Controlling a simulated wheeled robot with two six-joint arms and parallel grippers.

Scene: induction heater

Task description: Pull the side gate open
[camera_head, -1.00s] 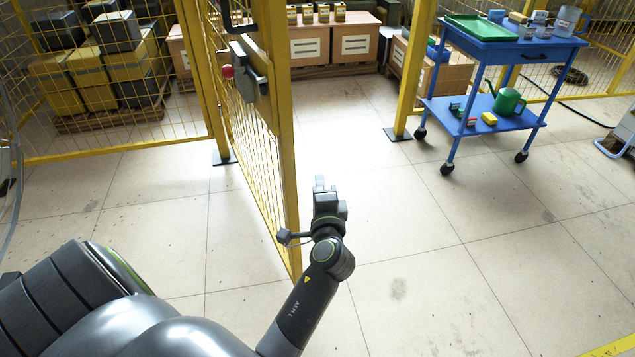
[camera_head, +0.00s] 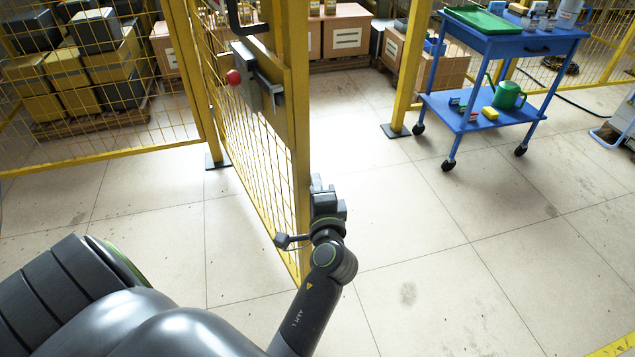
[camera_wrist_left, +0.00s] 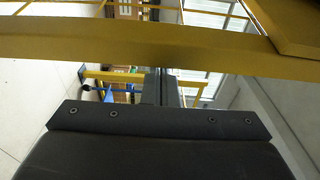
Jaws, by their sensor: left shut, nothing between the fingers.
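The side gate (camera_head: 299,130) is a yellow frame with wire mesh and stands swung open, its edge post toward me. A latch plate with a red knob (camera_head: 234,77) and a dark handle (camera_head: 240,14) are on it. My left gripper (camera_head: 317,181) is shut and empty, just right of the post's lower part. It overlaps the post in the picture; I cannot tell whether they touch. In the left wrist view, the gripper's dark fingers (camera_wrist_left: 161,88) are together and a yellow bar (camera_wrist_left: 150,45) crosses above them. My right gripper is out of view.
A blue cart (camera_head: 490,110) with a green watering can stands at the right. A fixed yellow post (camera_head: 400,100) is at the opening's right side. Cardboard boxes (camera_head: 340,38) stand behind. The tiled floor between the gate and the cart is clear.

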